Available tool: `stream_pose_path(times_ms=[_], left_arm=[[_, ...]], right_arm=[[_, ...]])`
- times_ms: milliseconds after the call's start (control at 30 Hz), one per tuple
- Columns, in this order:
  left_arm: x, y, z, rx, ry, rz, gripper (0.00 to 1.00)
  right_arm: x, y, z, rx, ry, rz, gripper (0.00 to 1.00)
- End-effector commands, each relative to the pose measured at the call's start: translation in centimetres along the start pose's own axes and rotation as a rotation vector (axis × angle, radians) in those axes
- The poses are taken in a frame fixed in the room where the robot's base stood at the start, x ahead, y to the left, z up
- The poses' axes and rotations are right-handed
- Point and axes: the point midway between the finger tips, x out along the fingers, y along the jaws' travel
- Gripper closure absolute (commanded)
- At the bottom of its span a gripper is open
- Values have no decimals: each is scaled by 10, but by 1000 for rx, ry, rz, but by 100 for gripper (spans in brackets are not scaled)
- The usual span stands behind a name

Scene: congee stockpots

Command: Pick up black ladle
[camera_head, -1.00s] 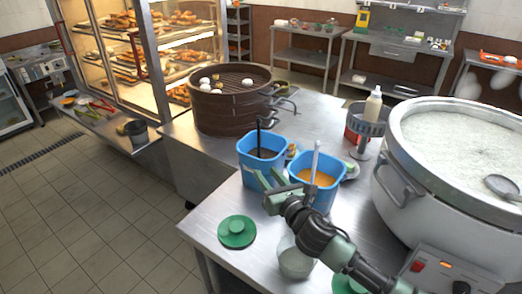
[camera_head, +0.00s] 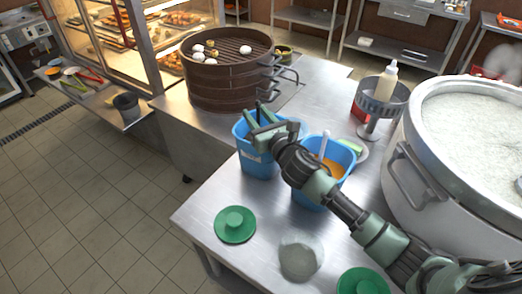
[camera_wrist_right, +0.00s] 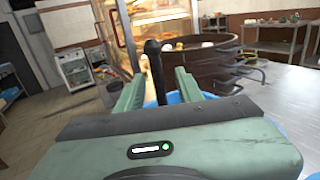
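The black ladle (camera_head: 258,107) stands in the left blue container (camera_head: 257,165), its dark handle rising above the rim. Its bowl is hidden inside. My right gripper (camera_head: 261,115) is open at the handle, above the container. In the right wrist view, the upright black handle (camera_wrist_right: 154,72) rises between the two green fingers, with space on both sides; I cannot tell how far along the fingers it is. My left gripper is not in view.
A second blue container (camera_head: 308,194) with a pale-handled utensil (camera_head: 323,146) stands to the right. A large stockpot (camera_head: 411,150) and a bottle holder (camera_head: 370,128) are further right. A steamer (camera_head: 226,83) stands behind. Green lids (camera_head: 235,224) lie in front.

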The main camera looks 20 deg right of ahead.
Motion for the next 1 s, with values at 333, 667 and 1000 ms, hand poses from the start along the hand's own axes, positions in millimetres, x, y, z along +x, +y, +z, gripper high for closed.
stream_pose_path(times_ms=[333,667,1000], left_arm=[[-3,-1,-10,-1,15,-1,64],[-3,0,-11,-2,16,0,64],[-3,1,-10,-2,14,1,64]], right_arm=[[20,0,0,-1,-1,1,63],[20,0,0,-1,0,0,100],[20,0,0,0,0,0,100]])
